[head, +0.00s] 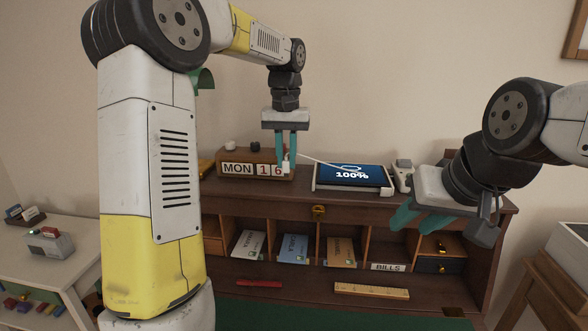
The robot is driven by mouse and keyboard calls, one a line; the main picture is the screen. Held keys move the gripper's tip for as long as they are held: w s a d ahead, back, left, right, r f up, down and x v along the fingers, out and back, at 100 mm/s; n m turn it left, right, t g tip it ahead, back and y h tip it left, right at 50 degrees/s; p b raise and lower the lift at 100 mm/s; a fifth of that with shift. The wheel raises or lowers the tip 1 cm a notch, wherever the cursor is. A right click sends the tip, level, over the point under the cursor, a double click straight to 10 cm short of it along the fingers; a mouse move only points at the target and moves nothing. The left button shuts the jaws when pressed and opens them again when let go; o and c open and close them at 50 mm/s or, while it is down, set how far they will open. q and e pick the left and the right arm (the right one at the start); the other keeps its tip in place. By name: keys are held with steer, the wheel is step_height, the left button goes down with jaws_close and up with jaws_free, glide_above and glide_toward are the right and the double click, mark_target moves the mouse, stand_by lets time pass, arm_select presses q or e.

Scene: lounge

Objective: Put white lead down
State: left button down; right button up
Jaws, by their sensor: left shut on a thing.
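The white lead (318,160) runs as a thin cord from my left gripper (286,163) rightward to the tablet (352,176), which lies on the desk's top shelf and reads 100%. My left gripper points down and is shut on the lead's white plug end (286,166), in front of the calendar block (236,168) reading MON 16. The plug appears held above or at the shelf's front edge; I cannot tell if it touches. My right gripper (418,222) is at the right, in front of the desk, with teal fingers pointing left; its gap is not clear.
A white device (403,176) stands right of the tablet. Below the shelf (290,190), pigeonholes hold letters (293,248) and a BILLS label. A red pen (258,283) and a ruler (371,291) lie on the desk's lower surface. A white side table (60,262) stands left.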

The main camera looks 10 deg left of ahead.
arm_select(q)
steer(key=shift+w, duration=0.55)
steer(key=shift+a+f, duration=0.1)
steer(key=shift+f, duration=1.7)
steer(key=shift+f, duration=0.15)
steer(key=c, duration=1.3)
jaws_free()
steer(key=shift+c, duration=0.2)
